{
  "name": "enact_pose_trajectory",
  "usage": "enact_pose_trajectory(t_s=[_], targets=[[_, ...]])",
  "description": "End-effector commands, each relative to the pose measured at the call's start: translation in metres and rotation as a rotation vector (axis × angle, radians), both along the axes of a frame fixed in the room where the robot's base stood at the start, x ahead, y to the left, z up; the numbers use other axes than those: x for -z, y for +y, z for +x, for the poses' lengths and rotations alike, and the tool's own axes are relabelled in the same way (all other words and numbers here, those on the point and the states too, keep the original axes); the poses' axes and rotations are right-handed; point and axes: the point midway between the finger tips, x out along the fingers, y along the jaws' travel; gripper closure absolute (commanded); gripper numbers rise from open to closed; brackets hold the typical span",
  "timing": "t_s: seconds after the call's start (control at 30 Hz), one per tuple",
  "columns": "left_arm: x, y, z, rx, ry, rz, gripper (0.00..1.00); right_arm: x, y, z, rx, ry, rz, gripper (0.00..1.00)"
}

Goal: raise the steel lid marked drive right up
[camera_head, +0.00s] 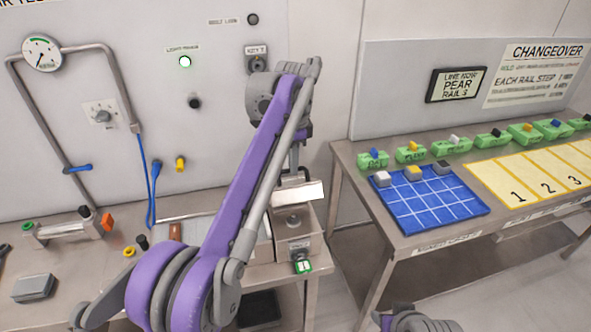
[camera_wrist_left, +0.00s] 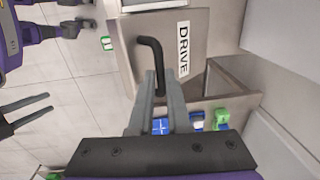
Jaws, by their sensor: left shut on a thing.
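The steel lid (camera_head: 298,194) is tilted up over a small steel box (camera_head: 292,222) at the table's right end. In the left wrist view, its face (camera_wrist_left: 150,24) carries the label DRIVE (camera_wrist_left: 183,50) and a bent black handle (camera_wrist_left: 156,52). My left gripper (camera_head: 293,168) is above the lid. In the left wrist view its fingers (camera_wrist_left: 163,78) are shut on the handle. Part of the box's steel wall (camera_wrist_left: 222,85) shows beside the lid. My right gripper (camera_wrist_left: 50,102) is apart from the lid, with a gap between its fingers.
A second table (camera_head: 440,235) stands to the right with a blue gridded mat (camera_head: 430,205) and several green blocks. A gap of floor separates the tables. The wall panel (camera_head: 220,110) with switches stands close behind the box. A green-framed tag (camera_head: 302,267) is at the box front.

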Motion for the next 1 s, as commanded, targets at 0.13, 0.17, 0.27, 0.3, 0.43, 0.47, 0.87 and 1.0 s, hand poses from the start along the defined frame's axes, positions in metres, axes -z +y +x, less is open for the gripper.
enact_pose_trajectory(t_s=[0.13,0.17,0.27,0.3,0.43,0.47,0.87,1.0], targets=[[0.0018,0.0041,0.0094,-0.005,-0.008,0.003,1.0,-0.0005,0.0,0.0005,0.0,-0.001,0.0,0.5],[0.0017,0.0043,0.0098,-0.005,-0.007,0.003,1.0,-0.0007,0.0,0.0005,0.0,-0.001,0.0,0.5],[0.0014,0.0048,0.0107,-0.005,-0.007,0.003,1.0,-0.0007,0.0,0.0006,0.0,-0.001,0.0,0.5],[0.0014,0.0049,0.0108,-0.005,-0.007,0.003,1.0,-0.0007,0.0,0.0006,0.0,-0.001,0.0,0.5],[0.0018,0.005,0.0108,-0.005,-0.007,0.004,1.0,-0.0005,0.0,0.0005,0.0,-0.001,0.0,0.5],[0.0018,0.005,0.0108,-0.005,-0.007,0.004,1.0,-0.0005,0.0,0.0005,0.0,-0.001,0.0,0.5],[0.0002,0.0041,0.0091,-0.004,-0.004,0.003,0.55,-0.001,0.0,0.0008,0.0,-0.001,0.0,0.5],[-0.0005,0.0036,0.0085,-0.003,-0.003,0.002,0.55,-0.0011,0.0,0.0008,0.0,-0.001,0.0,0.5]])
